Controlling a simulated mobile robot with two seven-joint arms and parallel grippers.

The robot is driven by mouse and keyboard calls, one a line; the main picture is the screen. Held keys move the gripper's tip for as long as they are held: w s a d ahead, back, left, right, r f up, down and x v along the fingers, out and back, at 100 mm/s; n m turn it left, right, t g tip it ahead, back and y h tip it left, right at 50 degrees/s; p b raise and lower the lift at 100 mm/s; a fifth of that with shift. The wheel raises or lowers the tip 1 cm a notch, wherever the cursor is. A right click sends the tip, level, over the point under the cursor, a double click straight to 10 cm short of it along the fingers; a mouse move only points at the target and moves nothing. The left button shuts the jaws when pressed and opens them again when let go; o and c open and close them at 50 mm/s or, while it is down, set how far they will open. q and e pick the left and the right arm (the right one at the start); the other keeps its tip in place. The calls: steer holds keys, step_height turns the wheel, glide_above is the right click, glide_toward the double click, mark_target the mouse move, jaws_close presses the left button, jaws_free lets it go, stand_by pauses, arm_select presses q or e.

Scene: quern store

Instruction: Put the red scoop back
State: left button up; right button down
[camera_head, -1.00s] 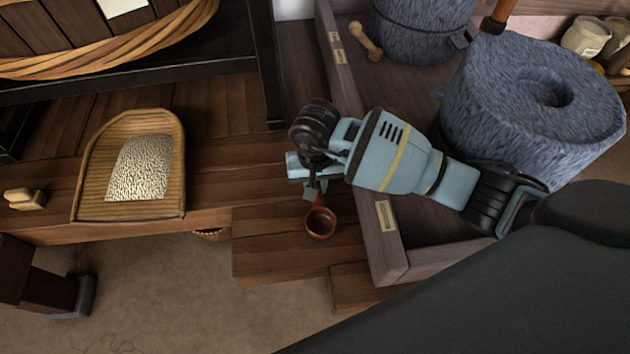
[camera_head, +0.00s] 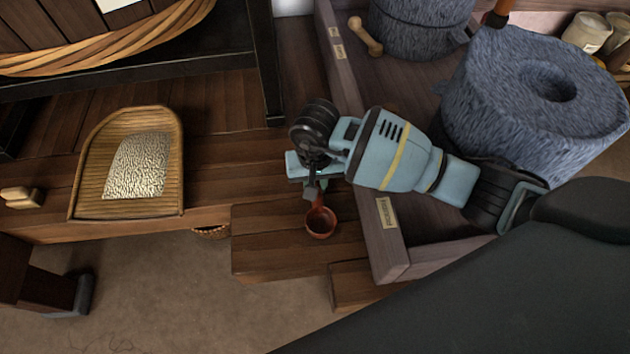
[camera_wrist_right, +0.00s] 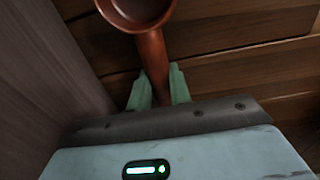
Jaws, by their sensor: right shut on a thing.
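The red scoop (camera_head: 321,222) has a small round bowl and a short handle; in the head view it is over the low wooden step, just left of the tray wall. In the right wrist view the scoop (camera_wrist_right: 152,40) has its bowl at the top edge, partly cut off. My right gripper (camera_head: 314,190) is shut on the scoop's handle, and its pale green fingertips (camera_wrist_right: 157,88) sit on both sides of the handle. I cannot tell whether the scoop touches the wood. My left gripper is not in view.
A wooden-walled tray (camera_head: 387,225) holds a large grey millstone (camera_head: 500,110). A woven winnowing basket (camera_head: 90,180) with grain lies on the bench at left. A small wooden block (camera_head: 22,197) lies at far left. The wooden step (camera_head: 265,245) is clear around the scoop.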

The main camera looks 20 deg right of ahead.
steer(key=shift+f, duration=0.2)
steer(key=c, duration=1.2)
jaws_free()
steer(key=shift+r, duration=0.15)
step_height(320, 180, up, 8)
steer(key=p, duration=0.4)
steer(key=shift+f, duration=0.2)
